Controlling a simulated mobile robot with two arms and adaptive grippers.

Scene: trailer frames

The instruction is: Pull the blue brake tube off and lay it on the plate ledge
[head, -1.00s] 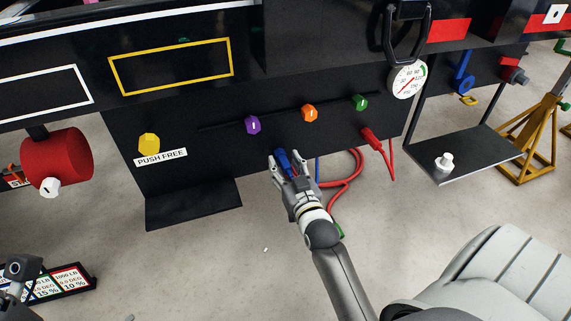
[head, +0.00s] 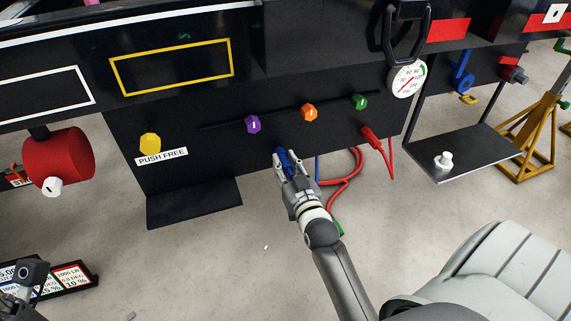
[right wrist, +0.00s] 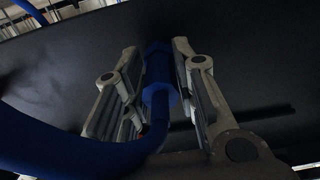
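The blue brake tube's connector (head: 288,160) sits at the lower edge of the dark panel. In the right wrist view, the blue tube (right wrist: 60,140) curves in from the left and up to its hexagonal fitting (right wrist: 158,82) against the panel. My right gripper (head: 290,157) has one finger on each side of the fitting. A gap shows on the left side; contact on the right is unclear. A black plate ledge (head: 195,205) juts out below the PUSH FREE label. Part of my left gripper (head: 25,272) shows at lower left; its fingers are unclear.
A red connector (head: 371,138) and its red hose (head: 345,182) hang right of my right gripper. Purple (head: 253,125), orange (head: 309,112) and green (head: 360,102) knobs line the panel. A hanging shelf (head: 470,165) bears a white knob (head: 444,160). A red cylinder (head: 60,158) is at left.

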